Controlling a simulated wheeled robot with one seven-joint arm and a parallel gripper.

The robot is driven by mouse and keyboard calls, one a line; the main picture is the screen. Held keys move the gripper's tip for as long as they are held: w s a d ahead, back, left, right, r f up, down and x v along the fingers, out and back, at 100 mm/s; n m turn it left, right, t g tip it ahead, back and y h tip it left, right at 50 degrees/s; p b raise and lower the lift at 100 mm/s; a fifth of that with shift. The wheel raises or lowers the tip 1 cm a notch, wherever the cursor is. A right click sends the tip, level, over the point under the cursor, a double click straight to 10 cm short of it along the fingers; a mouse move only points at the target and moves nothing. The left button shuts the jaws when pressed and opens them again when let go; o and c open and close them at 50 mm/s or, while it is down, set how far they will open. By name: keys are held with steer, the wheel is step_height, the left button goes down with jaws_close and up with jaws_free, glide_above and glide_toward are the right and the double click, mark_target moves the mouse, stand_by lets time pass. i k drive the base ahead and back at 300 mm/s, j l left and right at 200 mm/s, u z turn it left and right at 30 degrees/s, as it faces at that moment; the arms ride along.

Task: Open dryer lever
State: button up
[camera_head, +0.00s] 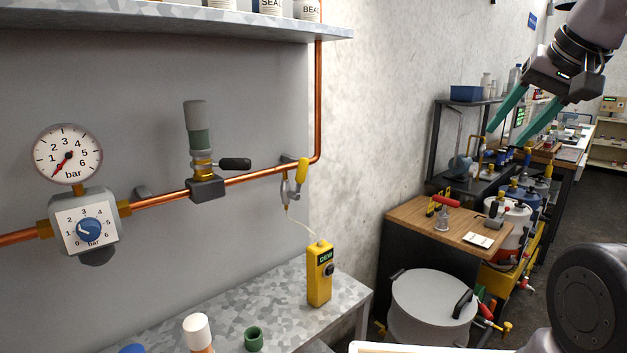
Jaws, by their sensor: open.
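A copper pipe (152,200) runs along the grey wall at left. On it stands an upright grey-green cylinder (196,124) on a brass neck and dark block, which looks like the dryer. A black lever (235,163) sticks out to the right from its neck, roughly level and in line with the pipe. A yellow lever (302,170) stands nearly upright on a small valve farther right along the pipe. My gripper (504,140) is at the upper right, its two teal fingers spread and empty, pointing down-left. It is well apart from both levers.
A round pressure gauge (67,154) and a regulator with blue knob (89,229) are on the pipe at left. A yellow dew meter (319,273) stands on the speckled bench (285,312). A shelf (150,24) overhangs the pipe. A lidded drum (432,298) stands right.

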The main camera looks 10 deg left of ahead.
mark_target(225, 163)
steer(key=u, duration=2.05)
